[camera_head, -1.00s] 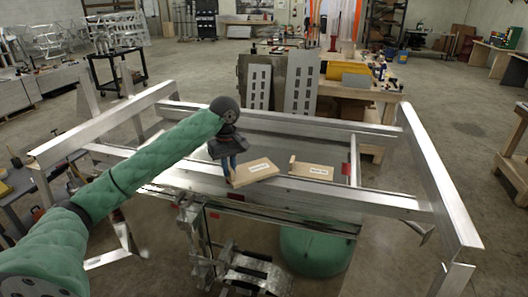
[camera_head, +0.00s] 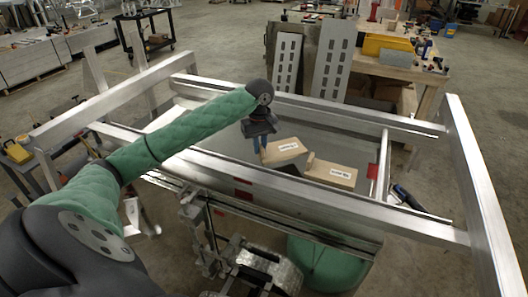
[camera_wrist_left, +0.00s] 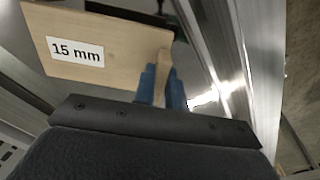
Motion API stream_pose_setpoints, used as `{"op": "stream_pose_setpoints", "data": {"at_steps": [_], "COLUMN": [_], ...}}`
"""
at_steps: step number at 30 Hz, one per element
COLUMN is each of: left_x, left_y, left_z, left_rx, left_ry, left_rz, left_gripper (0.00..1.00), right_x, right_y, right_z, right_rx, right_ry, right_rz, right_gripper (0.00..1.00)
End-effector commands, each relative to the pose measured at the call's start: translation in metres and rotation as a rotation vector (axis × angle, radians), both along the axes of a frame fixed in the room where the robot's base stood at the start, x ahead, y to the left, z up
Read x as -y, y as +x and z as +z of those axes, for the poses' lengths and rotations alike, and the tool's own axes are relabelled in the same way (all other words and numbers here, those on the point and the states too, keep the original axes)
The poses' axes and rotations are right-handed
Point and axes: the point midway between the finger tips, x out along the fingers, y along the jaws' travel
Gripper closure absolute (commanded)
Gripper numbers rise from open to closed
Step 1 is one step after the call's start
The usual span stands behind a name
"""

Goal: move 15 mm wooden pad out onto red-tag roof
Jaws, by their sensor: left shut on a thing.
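The 15 mm wooden pad (camera_wrist_left: 100,40) is a pale board with a white "15 mm" label in the left wrist view. In the head view it is the left pad (camera_head: 287,149), tilted beside a second labelled wooden pad (camera_head: 332,173). My left gripper (camera_head: 262,147) is shut on the 15 mm pad's upright end tab, with its blue fingers (camera_wrist_left: 160,85) on either side. I cannot tell whether the pad is clear of the grey panel (camera_head: 220,140) below. A red tag (camera_head: 372,171) is on the crossbar at right; another (camera_head: 243,182) is on the front rail. My right gripper is not in view.
Aluminium rails surround the panel; the front rail (camera_head: 330,207) and right rail (camera_head: 480,180) stand close. Slotted plates (camera_head: 333,60) lean behind the frame. A workbench (camera_head: 400,65) with tools stands at the back. A dark tool (camera_head: 407,197) lies beyond the crossbar.

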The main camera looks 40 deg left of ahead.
Motion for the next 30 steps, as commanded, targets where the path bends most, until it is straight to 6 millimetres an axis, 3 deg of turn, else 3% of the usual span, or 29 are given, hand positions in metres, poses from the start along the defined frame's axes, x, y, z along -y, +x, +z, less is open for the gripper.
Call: {"op": "stream_pose_setpoints", "data": {"at_steps": [17,27,28,30], "left_x": [0.0,0.0,0.0,0.0], "left_y": [0.0,0.0,0.0,0.0], "left_z": [-0.052,-0.057,-0.058,-0.058], "left_rx": [0.0,0.001,0.001,0.001], "left_ry": [0.0,0.0,0.001,0.001], "left_rz": [0.0,0.0,0.0,0.0], "left_gripper": [1.0,1.0,0.86,0.72], "right_x": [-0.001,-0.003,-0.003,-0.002], "right_y": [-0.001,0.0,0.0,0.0], "right_z": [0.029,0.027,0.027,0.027], "right_rx": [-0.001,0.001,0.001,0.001], "right_ry": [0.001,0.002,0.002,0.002], "right_rz": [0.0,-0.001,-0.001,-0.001], "right_gripper": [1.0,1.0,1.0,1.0]}}
